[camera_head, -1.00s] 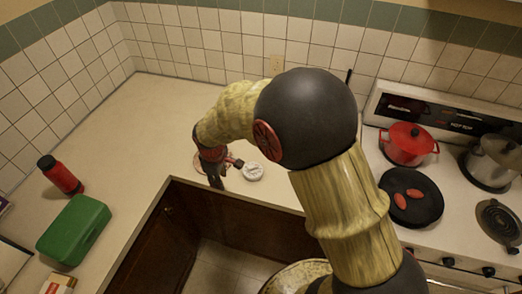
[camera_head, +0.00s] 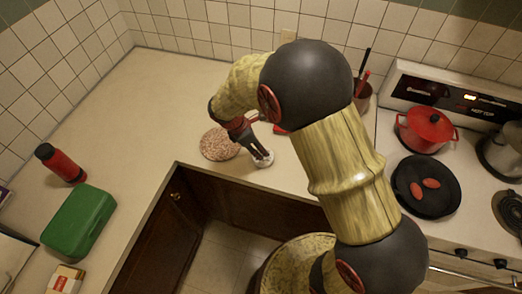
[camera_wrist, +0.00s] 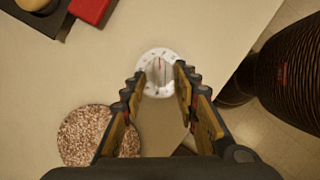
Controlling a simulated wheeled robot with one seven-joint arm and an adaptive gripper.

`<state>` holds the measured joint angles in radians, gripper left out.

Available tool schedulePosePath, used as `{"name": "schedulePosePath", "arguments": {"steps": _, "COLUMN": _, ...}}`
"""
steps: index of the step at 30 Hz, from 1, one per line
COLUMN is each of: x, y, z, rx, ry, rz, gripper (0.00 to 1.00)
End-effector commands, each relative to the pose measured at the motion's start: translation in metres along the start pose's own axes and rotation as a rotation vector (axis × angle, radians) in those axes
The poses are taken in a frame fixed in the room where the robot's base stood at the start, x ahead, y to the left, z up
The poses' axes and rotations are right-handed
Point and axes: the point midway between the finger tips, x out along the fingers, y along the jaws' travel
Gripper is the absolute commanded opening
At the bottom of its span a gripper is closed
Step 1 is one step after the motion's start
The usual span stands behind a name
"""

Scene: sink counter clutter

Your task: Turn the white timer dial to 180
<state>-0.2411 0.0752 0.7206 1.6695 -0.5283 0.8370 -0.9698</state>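The white timer (camera_wrist: 152,62) is a small round disc with dark marks around its face and a raised ridge across the middle. It lies on the counter near the front edge, and in the head view (camera_head: 265,164) it is partly covered by my fingers. My gripper (camera_wrist: 160,80) is open, with its fingertips on either side of the dial's middle. In the head view my gripper (camera_head: 262,157) points down at the timer. I cannot tell whether the fingers touch the dial, and the numbers are too small to read.
A round speckled mat (camera_head: 218,145) lies left of the timer. A red block (camera_wrist: 92,8) and a dark tray (camera_wrist: 52,24) lie beyond it. A red bottle (camera_head: 62,165) and green box (camera_head: 78,222) stand far left. The stove with a red pot (camera_head: 425,130) is right.

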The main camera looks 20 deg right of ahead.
Motion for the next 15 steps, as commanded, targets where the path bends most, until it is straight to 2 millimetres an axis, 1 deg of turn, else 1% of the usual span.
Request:
{"name": "schedulePosePath", "arguments": {"steps": 1, "x": 0.007, "y": 0.0, "z": 0.0, "rx": 0.0, "ry": -0.001, "rz": -0.001, "gripper": 0.3}}
{"name": "schedulePosePath", "arguments": {"steps": 6, "x": 0.018, "y": 0.0, "z": 0.0, "rx": 0.0, "ry": 0.001, "rz": 0.0, "gripper": 0.3}}
{"name": "schedulePosePath", "arguments": {"steps": 15, "x": 0.02, "y": 0.0, "z": 0.0, "rx": 0.001, "ry": 0.001, "rz": 0.0, "gripper": 0.3}}
